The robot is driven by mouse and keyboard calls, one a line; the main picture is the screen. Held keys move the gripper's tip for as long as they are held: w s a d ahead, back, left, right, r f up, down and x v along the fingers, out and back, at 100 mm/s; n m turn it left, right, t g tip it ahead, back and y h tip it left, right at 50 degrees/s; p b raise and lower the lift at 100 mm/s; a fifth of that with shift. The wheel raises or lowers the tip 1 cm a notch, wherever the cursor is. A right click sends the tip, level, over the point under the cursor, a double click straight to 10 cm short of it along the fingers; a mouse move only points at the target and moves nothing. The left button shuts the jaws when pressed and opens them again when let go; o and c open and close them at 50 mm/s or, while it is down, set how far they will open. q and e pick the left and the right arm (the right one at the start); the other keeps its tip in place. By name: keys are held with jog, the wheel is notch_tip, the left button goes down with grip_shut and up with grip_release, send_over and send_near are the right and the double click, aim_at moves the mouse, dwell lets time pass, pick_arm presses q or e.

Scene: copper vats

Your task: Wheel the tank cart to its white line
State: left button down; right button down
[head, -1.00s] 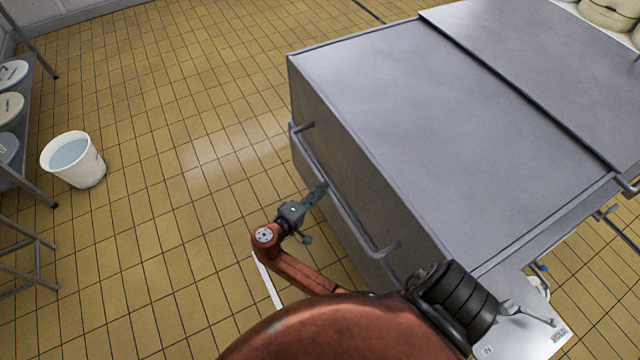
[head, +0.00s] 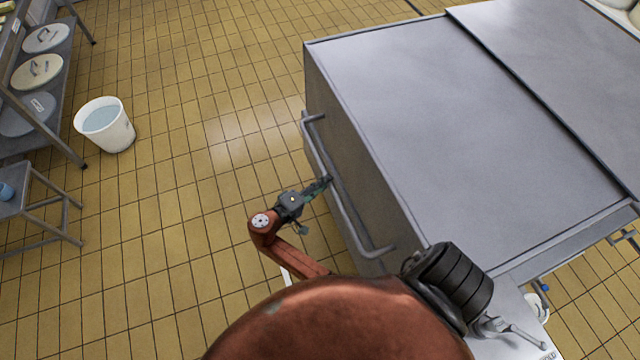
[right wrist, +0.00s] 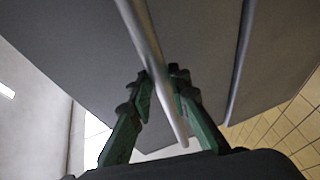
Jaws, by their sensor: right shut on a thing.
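The tank cart is a large grey metal box (head: 450,120) with a flat lid, filling the right of the head view. A bar handle (head: 345,215) runs along its left side. My right gripper (head: 322,186) is shut on this handle. In the right wrist view the bar (right wrist: 145,45) passes between the green fingers (right wrist: 160,105). A short white strip (head: 286,274), perhaps the white line, shows on the floor beside my right arm, which hides part of it. My left gripper is out of view.
A white bucket of water (head: 106,126) stands on the tiled floor to the left. A rack (head: 62,105) with round lids and a low metal stool (head: 40,205) stand at the left edge. The floor between bucket and cart is clear.

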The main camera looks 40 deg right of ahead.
jog(key=shift+s+d+f, duration=0.25)
jog(key=shift+d+f, duration=0.05)
jog(key=shift+f, duration=0.15)
jog(key=c, duration=2.2)
grip_release()
jog(key=o, duration=0.4)
jog(key=shift+w+a, duration=0.2)
jog(key=shift+a, duration=0.05)
jog(key=shift+w+a+r, duration=0.1)
jog(key=shift+r, duration=0.05)
notch_tip(320, 180, up, 10)
jog(key=shift+r, duration=0.1)
